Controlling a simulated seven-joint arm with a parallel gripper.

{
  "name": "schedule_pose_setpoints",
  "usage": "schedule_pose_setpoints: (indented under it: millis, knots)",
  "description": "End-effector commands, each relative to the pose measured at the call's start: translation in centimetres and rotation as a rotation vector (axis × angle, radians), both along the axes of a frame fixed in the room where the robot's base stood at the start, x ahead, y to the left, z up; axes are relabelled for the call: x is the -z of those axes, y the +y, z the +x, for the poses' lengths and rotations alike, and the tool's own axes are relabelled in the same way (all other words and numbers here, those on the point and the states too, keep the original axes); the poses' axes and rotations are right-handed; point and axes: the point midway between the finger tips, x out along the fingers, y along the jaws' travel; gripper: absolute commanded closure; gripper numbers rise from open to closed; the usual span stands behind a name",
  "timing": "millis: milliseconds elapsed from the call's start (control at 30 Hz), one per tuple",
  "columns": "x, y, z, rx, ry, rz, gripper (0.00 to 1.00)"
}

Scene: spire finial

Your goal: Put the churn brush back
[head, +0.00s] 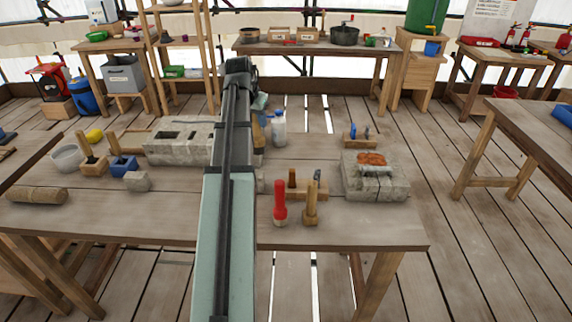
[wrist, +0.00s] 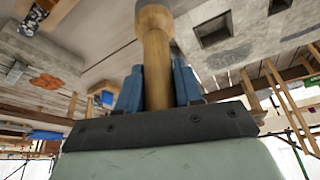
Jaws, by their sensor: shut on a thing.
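My gripper (wrist: 157,90) is shut on a wooden handle, seen in the wrist view between its blue fingers. I take this held tool to be the churn brush (wrist: 156,50). Its handle widens to a rounded end at the top of the view, and no bristles can be made out. In the head view my own arm hides most of the gripper and the held tool, over the far middle of the work table (head: 350,228). A white bottle (head: 279,128) stands close to the right of the arm there.
A slotted stone block (head: 180,150) lies left of my arm. A wooden holder (head: 94,168) and a blue holder (head: 123,166) stand nearer left. Right are a tool rack (head: 318,190), a red-handled tool (head: 280,203), a wooden-handled tool (head: 310,205) and a stone block (head: 376,186).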

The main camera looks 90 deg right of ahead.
Motion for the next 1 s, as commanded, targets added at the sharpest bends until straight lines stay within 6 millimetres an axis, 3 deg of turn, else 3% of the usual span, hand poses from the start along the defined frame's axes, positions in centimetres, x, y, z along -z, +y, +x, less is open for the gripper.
schedule_pose_setpoints:
  millis: [200, 433, 667, 1000]
  knots:
    - [-0.2, -3.7, -5.1, 0.056, 0.0, 0.0, 1.0]
    - [0.1, -6.0, -8.6, 0.081, 0.0, 0.0, 1.0]
    - [1.4, -6.4, -9.4, 0.086, -0.001, 0.0, 1.0]
    - [6.2, -6.4, -9.4, 0.085, 0.0, 0.0, 1.0]
